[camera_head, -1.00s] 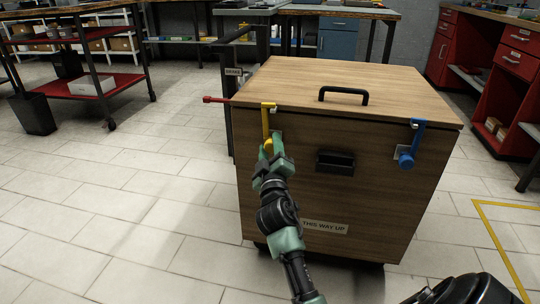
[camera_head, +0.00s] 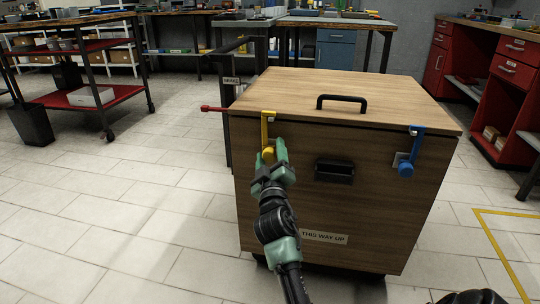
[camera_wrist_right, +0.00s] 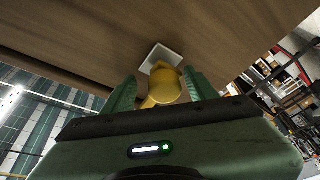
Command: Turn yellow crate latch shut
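The yellow latch (camera_head: 266,130) is at the front left top corner of the wooden crate (camera_head: 300,205). Its bar hangs down the front face and ends in a round knob, which also shows in the right wrist view (camera_wrist_right: 164,86). My right gripper (camera_head: 270,150) is open at the knob. In the right wrist view its two fingers stand on either side of the knob, with visible gaps. A pale plate shows behind the knob. My left gripper is not in view.
A blue latch (camera_head: 409,150) hangs down at the crate's front right. The lid (camera_head: 390,95) is down. Red shelving (camera_head: 110,90) stands left, red cabinets (camera_head: 505,75) right.

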